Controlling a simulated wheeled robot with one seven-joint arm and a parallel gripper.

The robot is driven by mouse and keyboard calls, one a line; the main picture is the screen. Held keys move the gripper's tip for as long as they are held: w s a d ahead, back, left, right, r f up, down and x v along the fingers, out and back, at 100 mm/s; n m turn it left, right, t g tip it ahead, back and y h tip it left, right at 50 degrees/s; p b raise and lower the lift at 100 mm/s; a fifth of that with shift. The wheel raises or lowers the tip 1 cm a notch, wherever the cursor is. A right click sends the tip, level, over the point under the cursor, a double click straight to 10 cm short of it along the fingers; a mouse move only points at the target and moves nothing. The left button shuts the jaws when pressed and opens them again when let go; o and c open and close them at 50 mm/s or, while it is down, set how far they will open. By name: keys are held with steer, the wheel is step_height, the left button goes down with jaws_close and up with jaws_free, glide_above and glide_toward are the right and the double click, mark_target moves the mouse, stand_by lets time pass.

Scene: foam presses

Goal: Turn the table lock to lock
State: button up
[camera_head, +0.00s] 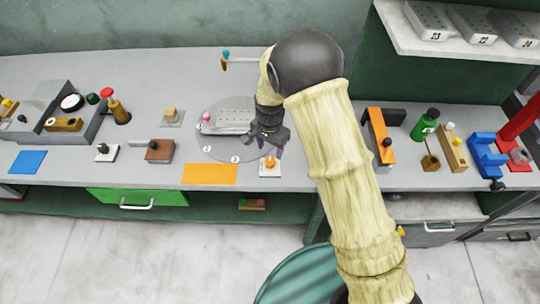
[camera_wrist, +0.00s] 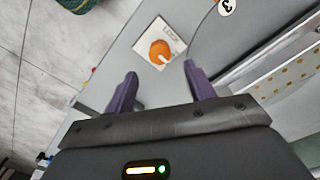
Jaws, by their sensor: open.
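The table lock is an orange round knob (camera_wrist: 160,50) on a white square plate with lettering (camera_wrist: 174,36), near the front edge of the bench. It also shows in the head view (camera_head: 270,162). A white mark on the knob points toward the lower right in the wrist view. My gripper (camera_wrist: 158,82) is open, with its two purple fingers apart and nothing between them. In the head view my gripper (camera_head: 272,148) is just above and behind the knob. I cannot tell the exact height gap. The round grey turntable (camera_head: 222,155) lies beside the plate, carrying a metal fixture (camera_head: 228,122).
An orange mat (camera_head: 210,174) lies left of the lock plate. An orange press (camera_head: 380,140) stands to the right, past my arm. A teal bin (camera_head: 296,275) is on the floor in front.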

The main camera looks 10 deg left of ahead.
mark_target(270, 160)
step_height(270, 160, down, 6)
steer(key=shift+f+p, duration=0.1)
steer(key=shift+p, duration=0.5)
steer(key=c, duration=1)
